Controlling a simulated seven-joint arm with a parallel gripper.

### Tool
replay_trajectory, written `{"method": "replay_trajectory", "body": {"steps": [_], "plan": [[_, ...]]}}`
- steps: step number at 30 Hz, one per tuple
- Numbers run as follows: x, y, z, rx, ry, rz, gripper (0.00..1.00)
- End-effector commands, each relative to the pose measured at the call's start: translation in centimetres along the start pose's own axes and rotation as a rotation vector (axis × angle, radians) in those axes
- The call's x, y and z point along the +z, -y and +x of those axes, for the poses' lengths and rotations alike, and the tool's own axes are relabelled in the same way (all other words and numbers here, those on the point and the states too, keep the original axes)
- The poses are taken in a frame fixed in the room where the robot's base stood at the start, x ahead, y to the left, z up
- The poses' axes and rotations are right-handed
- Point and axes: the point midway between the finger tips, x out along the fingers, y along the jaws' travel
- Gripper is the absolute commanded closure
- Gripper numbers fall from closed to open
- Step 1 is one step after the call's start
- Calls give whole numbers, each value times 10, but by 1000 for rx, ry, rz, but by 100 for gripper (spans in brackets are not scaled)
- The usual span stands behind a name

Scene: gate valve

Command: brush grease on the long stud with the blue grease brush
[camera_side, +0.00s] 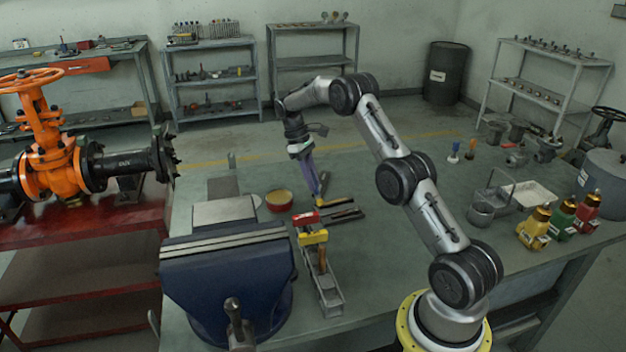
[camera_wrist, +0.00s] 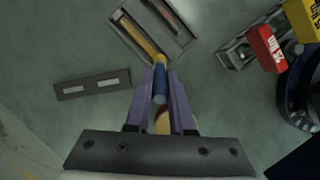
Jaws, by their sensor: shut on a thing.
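In the side view my gripper (camera_side: 320,191) points down above the bench, its purple fingers low near a shallow dark tray. In the wrist view my gripper (camera_wrist: 160,80) is shut on a blue cylindrical piece, which looks like the blue grease brush (camera_wrist: 160,84); a yellow part shows at its far end. Just beyond it, a yellowish bar (camera_wrist: 141,38) and a dark rod (camera_wrist: 168,14) lie in the tray (camera_wrist: 184,42). I cannot tell whether the brush touches the bar. I cannot tell which piece is the long stud. A round tin (camera_side: 279,200) stands left of my gripper.
A blue vise (camera_side: 228,285) stands at the bench front. A narrow rack (camera_side: 328,292) with red and yellow blocks is right of it. A wire caddy (camera_side: 482,213), a white tray (camera_side: 533,194) and several coloured bottles are at right. An orange valve (camera_side: 58,165) stands at left.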

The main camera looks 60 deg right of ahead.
Motion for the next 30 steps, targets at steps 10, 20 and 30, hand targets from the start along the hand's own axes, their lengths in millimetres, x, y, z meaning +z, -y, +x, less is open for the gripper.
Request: {"method": "replay_trajectory", "body": {"steps": [10,20,30], "plan": [[20,-22,6,-2,4,1,100],[39,-44,12,-2,4,1,100],[59,-67,17,-1,3,0,100]]}}
